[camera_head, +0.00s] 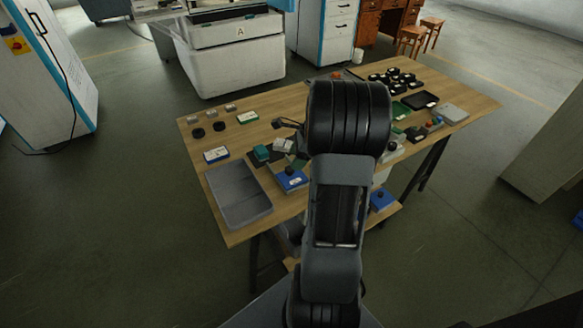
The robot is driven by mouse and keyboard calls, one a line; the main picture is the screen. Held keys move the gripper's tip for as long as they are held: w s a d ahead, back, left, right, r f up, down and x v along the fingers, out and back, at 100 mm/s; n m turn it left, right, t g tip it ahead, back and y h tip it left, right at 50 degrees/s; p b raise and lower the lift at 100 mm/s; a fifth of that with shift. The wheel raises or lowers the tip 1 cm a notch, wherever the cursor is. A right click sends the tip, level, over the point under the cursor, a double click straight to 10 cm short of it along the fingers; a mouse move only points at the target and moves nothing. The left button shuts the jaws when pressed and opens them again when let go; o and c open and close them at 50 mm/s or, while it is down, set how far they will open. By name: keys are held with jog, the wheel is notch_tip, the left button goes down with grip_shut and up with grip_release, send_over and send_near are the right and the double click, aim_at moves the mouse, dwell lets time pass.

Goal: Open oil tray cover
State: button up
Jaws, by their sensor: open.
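My gripper (288,124) shows as a small dark shape just left of my arm's large black joint, above the wooden table (232,238). Its fingers look apart with nothing between them, and part of it is hidden by my arm. A similar blue box with a knob (383,200) is lower, right of my arm. I cannot tell which thing is the oil tray cover.
A grey open tray (239,195) lies at the front left. Small blocks, a white-and-blue box (216,154) and a green-and-white box (247,117) stand behind it. Several black parts (396,78) crowd the back right. My arm hides the table's middle.

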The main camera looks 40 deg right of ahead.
aim_at(292, 175)
jog(key=shift+x, duration=2.4)
